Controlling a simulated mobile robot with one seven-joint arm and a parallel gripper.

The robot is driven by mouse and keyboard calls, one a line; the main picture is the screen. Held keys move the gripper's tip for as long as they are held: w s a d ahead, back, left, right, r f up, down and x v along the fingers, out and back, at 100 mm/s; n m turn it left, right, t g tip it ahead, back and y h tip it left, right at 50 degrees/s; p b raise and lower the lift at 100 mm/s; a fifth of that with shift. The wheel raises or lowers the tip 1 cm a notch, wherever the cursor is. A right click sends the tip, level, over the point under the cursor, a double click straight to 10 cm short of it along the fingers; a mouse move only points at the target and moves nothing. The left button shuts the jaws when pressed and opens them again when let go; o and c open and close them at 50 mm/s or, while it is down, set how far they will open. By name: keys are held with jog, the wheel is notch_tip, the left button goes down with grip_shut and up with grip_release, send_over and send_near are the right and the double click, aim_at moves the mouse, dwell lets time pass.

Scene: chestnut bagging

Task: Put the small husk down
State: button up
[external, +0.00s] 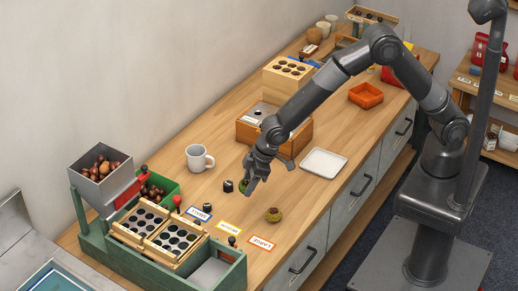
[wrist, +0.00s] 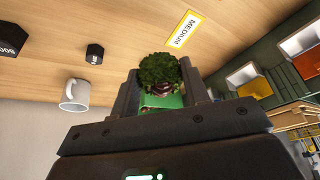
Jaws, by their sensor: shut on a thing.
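A green, spiky husk (wrist: 160,70) with dark brown showing at its open front sits between the fingers of my gripper (wrist: 160,88) in the wrist view. In the external view my gripper (external: 252,186) points down over the middle of the bench and is shut on this husk, which mostly hides behind the fingers. I cannot tell whether the husk touches the bench. Label cards lie to the front: a blue-edged one (external: 200,212), a yellow one marked MEDIUM (external: 229,228) and an orange-red one marked LARGE (external: 262,243).
A yellow-brown husk (external: 273,215) lies on the bench right of my gripper. A small black block (external: 228,186) and a white mug (external: 199,158) stand to the left. The green sorting station (external: 215,278) is at front left. A white tray (external: 323,163) lies to the right.

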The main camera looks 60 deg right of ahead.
jog(key=w+d+m+h, duration=0.1)
jog(key=w+d+m, duration=0.1)
jog(key=w+d, duration=0.45)
jog(key=w+d+m, duration=0.2)
jog(key=w+d, duration=0.2)
jog(key=w, duration=0.5)
jog(key=m+t+h, duration=0.1)
jog(key=m+h, duration=0.1)
jog(key=m, duration=0.2)
send_over(222, 148)
jog(key=s, duration=0.2)
jog(key=f, duration=1)
jog(key=shift+w+f, duration=0.25)
jog(key=shift+f, duration=0.05)
jog(key=shift+f, duration=0.15)
jog(key=o, duration=1)
jog(key=shift+c, duration=0.2)
